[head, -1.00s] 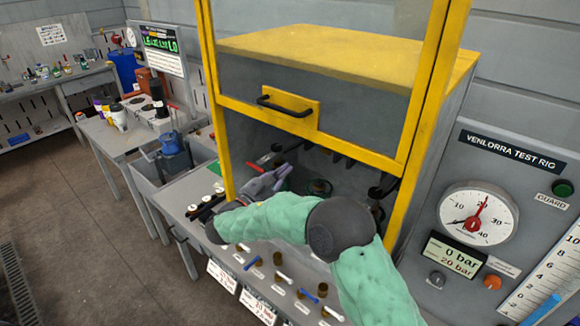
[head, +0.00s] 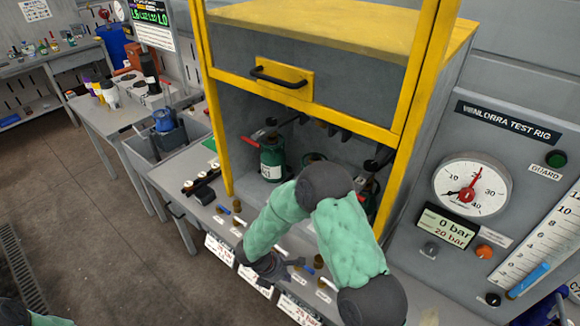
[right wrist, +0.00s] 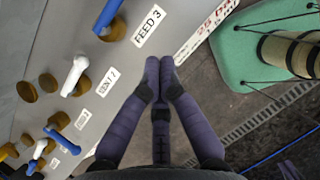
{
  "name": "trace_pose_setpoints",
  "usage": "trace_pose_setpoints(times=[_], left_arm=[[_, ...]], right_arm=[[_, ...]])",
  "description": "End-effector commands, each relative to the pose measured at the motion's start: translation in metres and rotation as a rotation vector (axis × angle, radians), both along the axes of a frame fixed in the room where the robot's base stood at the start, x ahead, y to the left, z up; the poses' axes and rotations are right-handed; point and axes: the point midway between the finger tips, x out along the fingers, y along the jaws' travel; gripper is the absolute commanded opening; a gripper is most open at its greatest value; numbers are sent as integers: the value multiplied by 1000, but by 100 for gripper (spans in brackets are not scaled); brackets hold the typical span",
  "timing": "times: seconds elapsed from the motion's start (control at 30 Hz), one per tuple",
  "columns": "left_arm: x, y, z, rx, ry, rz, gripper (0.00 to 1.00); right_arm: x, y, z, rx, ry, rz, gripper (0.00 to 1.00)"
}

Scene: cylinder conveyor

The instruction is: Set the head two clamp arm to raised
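Inside the yellow-framed test rig (head: 225,120), the left station holds a dark green cylinder (head: 271,165) with a white label. A clamp with a red handle (head: 262,134) sits at its top. Only a round green top (head: 314,158) shows at the middle station; my right arm hides the rest. Dark clamp parts (head: 378,163) show at the right station. I cannot read which station is head two. My right gripper (head: 294,266) is low at the valve panel, outside the rig bay. In the right wrist view its purple fingers (right wrist: 160,70) meet at the tips, empty. My left gripper is out of view.
The raised guard has a black handle (head: 280,77). Blue and white valve levers on brass stubs line the front panel; a blue lever (right wrist: 108,14) is near "FEED 3". A pressure gauge (head: 472,188) is right. A blue item (head: 164,120) sits in a grey bin left.

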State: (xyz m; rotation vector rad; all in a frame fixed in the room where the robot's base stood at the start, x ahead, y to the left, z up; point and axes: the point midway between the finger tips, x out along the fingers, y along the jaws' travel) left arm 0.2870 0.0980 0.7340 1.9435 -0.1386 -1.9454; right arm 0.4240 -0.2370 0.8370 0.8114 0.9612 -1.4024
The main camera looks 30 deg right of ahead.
Motion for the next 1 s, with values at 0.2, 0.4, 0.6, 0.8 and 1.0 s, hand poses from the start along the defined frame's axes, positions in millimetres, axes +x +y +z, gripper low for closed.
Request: trace_pose_setpoints(times=[0.2,0.4,0.6,0.8,1.0], left_arm=[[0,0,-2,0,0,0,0],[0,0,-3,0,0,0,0],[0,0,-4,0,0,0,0],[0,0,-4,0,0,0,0],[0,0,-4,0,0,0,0]], right_arm=[[-97,92,-66,388,85,-582,0],[-129,147,-87,549,50,-1205,0],[-135,149,-101,544,-68,-1668,0],[-137,139,-107,515,-150,-1853,0],[-137,138,-108,512,-158,-1869,0]])
